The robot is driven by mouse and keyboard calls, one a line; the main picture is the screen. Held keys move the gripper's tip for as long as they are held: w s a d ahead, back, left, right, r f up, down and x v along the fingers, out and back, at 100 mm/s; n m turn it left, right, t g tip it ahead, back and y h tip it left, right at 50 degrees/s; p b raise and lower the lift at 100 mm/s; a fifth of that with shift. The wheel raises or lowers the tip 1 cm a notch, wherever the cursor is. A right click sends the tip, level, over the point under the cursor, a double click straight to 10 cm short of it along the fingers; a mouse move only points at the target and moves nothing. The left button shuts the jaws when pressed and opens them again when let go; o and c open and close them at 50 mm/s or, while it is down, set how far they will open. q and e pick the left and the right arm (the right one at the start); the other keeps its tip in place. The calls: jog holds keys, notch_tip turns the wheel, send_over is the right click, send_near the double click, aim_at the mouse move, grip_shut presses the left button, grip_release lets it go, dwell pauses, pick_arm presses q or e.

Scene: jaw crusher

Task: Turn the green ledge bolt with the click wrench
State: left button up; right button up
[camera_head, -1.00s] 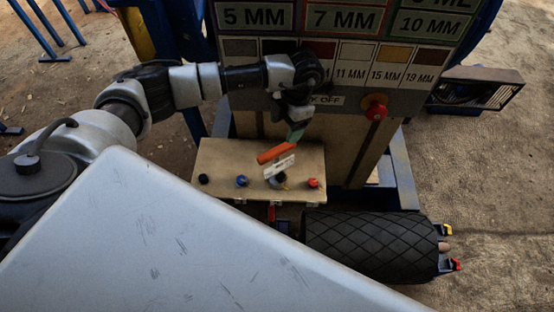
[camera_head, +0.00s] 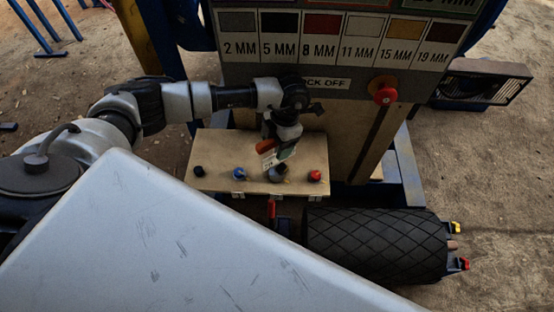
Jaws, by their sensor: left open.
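My left gripper (camera_head: 275,153) reaches in over the wooden ledge (camera_head: 220,150), pointing down and seen from above. It is open. A small orange piece (camera_head: 264,146) and a pale piece with markings (camera_head: 275,160) show at its fingers. I cannot tell whether either belongs to the click wrench, which I cannot make out for sure. Along the ledge front stand a black bolt (camera_head: 199,171), a blue bolt (camera_head: 239,174), a greyish bolt (camera_head: 278,173) just below the gripper, and a red bolt (camera_head: 315,175). No green bolt is clearly visible. My right gripper is not in view.
Behind the ledge stands a grey panel with a size chart (camera_head: 340,40) and a red knob (camera_head: 384,91). A black ribbed roller (camera_head: 375,244) lies in front at right. A red handle (camera_head: 271,208) sits below the ledge. Bare ground is at far right.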

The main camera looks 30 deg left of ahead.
pick_arm(q)
jog(key=shift+c, duration=0.3)
dwell(0.5)
grip_shut()
jog(key=shift+m+b, duration=0.9)
jog(key=shift+m, duration=0.2)
dwell(1.7)
dwell(0.5)
jog(key=shift+r, duration=0.3)
jog(key=shift+r+p, duration=0.75)
jog(key=shift+r, duration=0.2)
jog(key=shift+r+p, duration=0.6)
jog(key=shift+r, duration=0.25)
dwell(0.7)
